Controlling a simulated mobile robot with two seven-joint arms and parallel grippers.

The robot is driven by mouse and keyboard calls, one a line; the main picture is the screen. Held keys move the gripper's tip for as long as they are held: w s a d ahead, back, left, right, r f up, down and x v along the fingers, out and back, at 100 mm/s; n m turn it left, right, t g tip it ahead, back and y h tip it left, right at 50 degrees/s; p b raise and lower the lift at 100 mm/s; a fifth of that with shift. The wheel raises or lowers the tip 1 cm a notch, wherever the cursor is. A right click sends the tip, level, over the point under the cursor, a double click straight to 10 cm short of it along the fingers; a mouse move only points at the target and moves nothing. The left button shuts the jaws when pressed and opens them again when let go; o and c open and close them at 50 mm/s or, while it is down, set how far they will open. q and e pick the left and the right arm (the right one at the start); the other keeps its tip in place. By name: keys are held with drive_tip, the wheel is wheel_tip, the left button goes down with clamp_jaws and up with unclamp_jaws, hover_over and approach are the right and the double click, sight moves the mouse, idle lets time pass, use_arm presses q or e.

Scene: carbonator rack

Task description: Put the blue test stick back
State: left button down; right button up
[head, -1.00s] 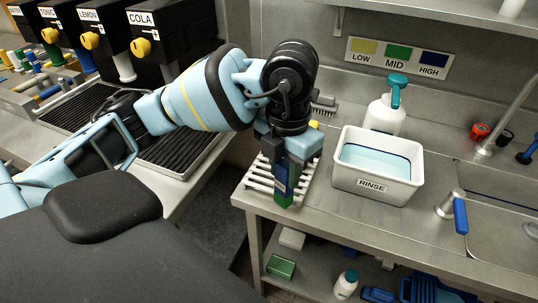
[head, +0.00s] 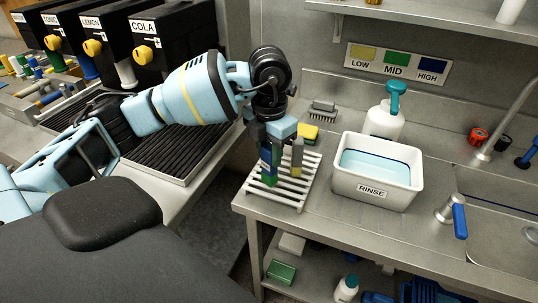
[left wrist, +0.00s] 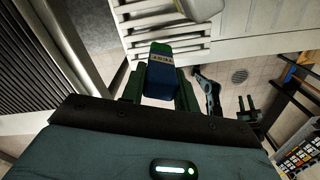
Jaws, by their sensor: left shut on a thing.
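My left gripper (head: 268,148) is shut on the blue test stick (head: 269,169), upright over the white slatted rack (head: 286,196) at the counter's left end. The stick is blue with a green lower end. In the left wrist view the blue stick (left wrist: 160,78) sits between the two fingers, its green end pointing away toward the slats (left wrist: 140,20). I cannot tell whether its end touches the rack. A grey upright thing with a yellow lower part (head: 297,157) stands on the rack just right of the gripper.
A white RINSE tub (head: 345,190) with liquid stands right of the rack. Behind are a yellow-green sponge (head: 308,131), a brush (head: 323,111) and a teal-topped pump bottle (head: 386,118). A LOW/MID/HIGH colour chart (head: 398,63) is on the wall. A gap separates this counter from the drink dispensers.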

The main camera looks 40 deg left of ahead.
use_arm(q)
drive_tip(key=shift+f, duration=0.7)
drive_tip(key=shift+f, duration=0.2)
drive_tip(key=c, duration=1.1)
unclamp_jaws()
drive_tip(key=shift+o, duration=0.2)
drive_tip(key=shift+r, duration=0.15)
wheel_tip(320, 180, up, 12)
drive_tip(key=shift+r+p, duration=0.1)
drive_tip(key=shift+p, duration=0.3)
